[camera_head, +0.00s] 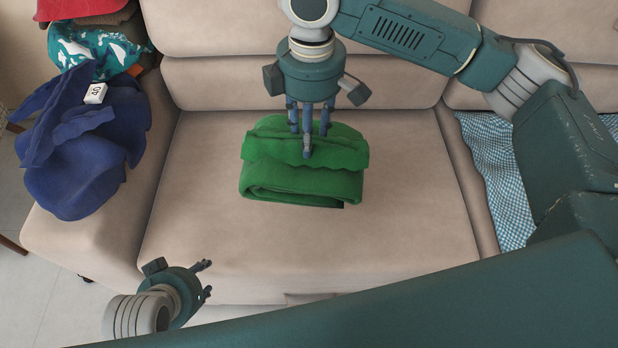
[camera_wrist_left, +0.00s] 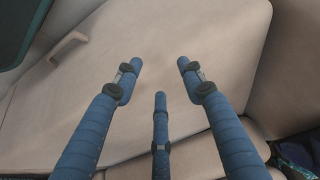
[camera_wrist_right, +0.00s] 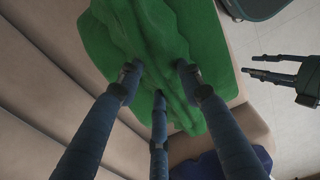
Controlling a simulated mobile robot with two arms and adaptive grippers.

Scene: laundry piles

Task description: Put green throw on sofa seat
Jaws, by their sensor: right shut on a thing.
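The green throw (camera_head: 300,180) is a folded bundle on the middle of the beige sofa seat (camera_head: 400,225). My right gripper (camera_head: 308,140) comes down on it from above, with its fingers closed on the upper fold. In the right wrist view the green throw (camera_wrist_right: 150,50) lies between and beyond the fingers of the right gripper (camera_wrist_right: 158,85). My left gripper (camera_head: 205,279) is at the front left of the sofa, apart from the throw. In the left wrist view its fingers (camera_wrist_left: 160,80) are spread and empty, with the sofa seat beyond.
A blue cloth (camera_head: 90,150) with a white tag, a teal patterned cloth (camera_head: 95,50) and a red cloth (camera_head: 80,8) are piled on the left armrest. A blue checked cloth (camera_head: 497,170) lies on the right part of the sofa. The seat around the throw is clear.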

